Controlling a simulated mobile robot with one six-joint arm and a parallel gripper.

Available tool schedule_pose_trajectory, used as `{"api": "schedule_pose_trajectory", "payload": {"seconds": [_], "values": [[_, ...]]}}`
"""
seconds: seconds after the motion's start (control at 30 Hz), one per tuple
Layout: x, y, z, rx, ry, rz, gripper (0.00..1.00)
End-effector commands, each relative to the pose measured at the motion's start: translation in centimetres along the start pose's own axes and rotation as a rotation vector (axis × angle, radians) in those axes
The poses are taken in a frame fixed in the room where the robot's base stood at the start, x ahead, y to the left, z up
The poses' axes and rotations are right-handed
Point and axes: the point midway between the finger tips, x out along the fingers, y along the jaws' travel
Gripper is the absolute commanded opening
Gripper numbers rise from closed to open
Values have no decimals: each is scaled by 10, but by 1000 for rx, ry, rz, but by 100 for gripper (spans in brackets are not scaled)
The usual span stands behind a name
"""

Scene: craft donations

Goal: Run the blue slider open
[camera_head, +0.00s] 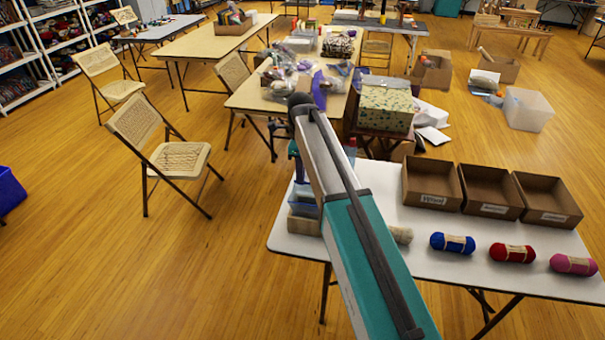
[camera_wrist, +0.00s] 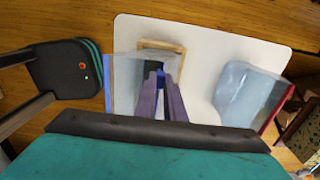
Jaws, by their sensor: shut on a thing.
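My gripper (camera_wrist: 161,80) shows in the wrist view as two purple-grey fingers. It is shut on a small blue piece, which looks like the blue slider (camera_wrist: 160,79), mostly hidden between the fingers. Around and behind the fingers is a clear pouch (camera_wrist: 127,75) with a blue strip (camera_wrist: 108,84) along its left edge. In the head view a bluish part of the pouch (camera_head: 304,195) shows at the table's left end, beside my arm.
A second clear pouch (camera_wrist: 243,91) with a red edge stands to the right. Both are on a white table (camera_head: 470,215). It also bears several yarn skeins, such as a blue one (camera_head: 452,243), and three open cardboard boxes (camera_head: 431,199). A folding chair (camera_head: 180,158) stands left.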

Motion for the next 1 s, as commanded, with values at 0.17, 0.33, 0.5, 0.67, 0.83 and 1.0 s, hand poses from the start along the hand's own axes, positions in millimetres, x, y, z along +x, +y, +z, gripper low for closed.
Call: {"api": "schedule_pose_trajectory", "payload": {"seconds": [0.17,0.33,0.5,0.67,0.83,1.0], "values": [[0,-3,-6,8,0,0,12],[0,-4,-10,12,0,0,30],[0,-5,-11,14,0,0,30],[-1,-5,-11,13,0,0,30],[-9,-6,-11,14,-1,-2,30],[-23,-6,-11,14,-1,-2,30]]}}
